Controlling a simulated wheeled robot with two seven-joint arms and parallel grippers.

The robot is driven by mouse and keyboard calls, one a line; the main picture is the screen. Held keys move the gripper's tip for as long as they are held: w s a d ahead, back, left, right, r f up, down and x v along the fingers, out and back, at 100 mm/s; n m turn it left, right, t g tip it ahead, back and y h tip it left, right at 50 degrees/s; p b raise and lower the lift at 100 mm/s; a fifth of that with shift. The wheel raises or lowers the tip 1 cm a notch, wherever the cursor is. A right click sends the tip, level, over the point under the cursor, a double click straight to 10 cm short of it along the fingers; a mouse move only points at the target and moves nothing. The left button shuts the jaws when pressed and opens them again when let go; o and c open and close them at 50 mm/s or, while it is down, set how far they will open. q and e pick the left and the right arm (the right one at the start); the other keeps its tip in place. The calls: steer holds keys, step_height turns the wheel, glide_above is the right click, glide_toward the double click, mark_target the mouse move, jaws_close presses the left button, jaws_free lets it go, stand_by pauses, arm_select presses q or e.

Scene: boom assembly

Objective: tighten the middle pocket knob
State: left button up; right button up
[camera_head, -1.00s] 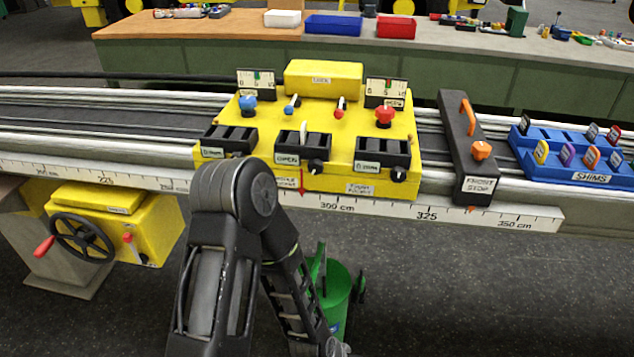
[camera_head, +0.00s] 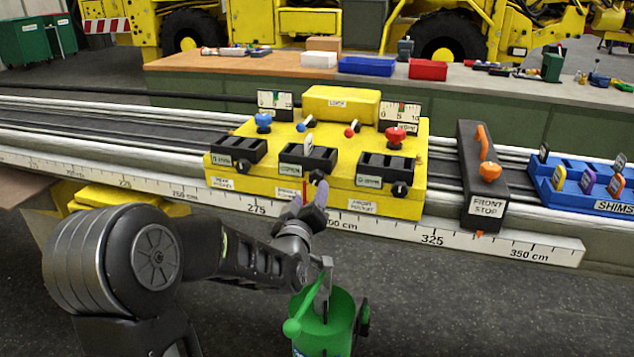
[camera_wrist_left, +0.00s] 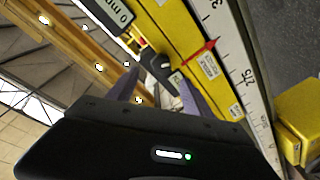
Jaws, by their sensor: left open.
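The yellow fixture (camera_head: 275,186) sits on the rail and carries three black pockets. The middle pocket (camera_head: 292,162) has an "OPEN" label and a pale card standing in it. Its black knob (camera_head: 317,176) is at the lower right of its front face. My left gripper (camera_head: 311,197) is open just in front of and below this knob, fingers pointing up toward it. In the left wrist view, a black knob (camera_wrist_left: 163,66) shows beyond and between the open fingertips (camera_wrist_left: 158,82); I see no contact. My right gripper is not in view.
The left pocket (camera_head: 230,150) and right pocket (camera_head: 372,176) flank the middle one. The front stop (camera_head: 482,185) and blue shim tray (camera_head: 575,197) are to the right.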

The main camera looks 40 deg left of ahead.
mark_target(316, 179)
arm_select(q)
steer(key=x, duration=0.7)
steer(key=shift+w+a+p, duration=0.25)
steer(key=shift+w+p, duration=0.1)
steer(key=shift+c, duration=0.6)
jaws_close()
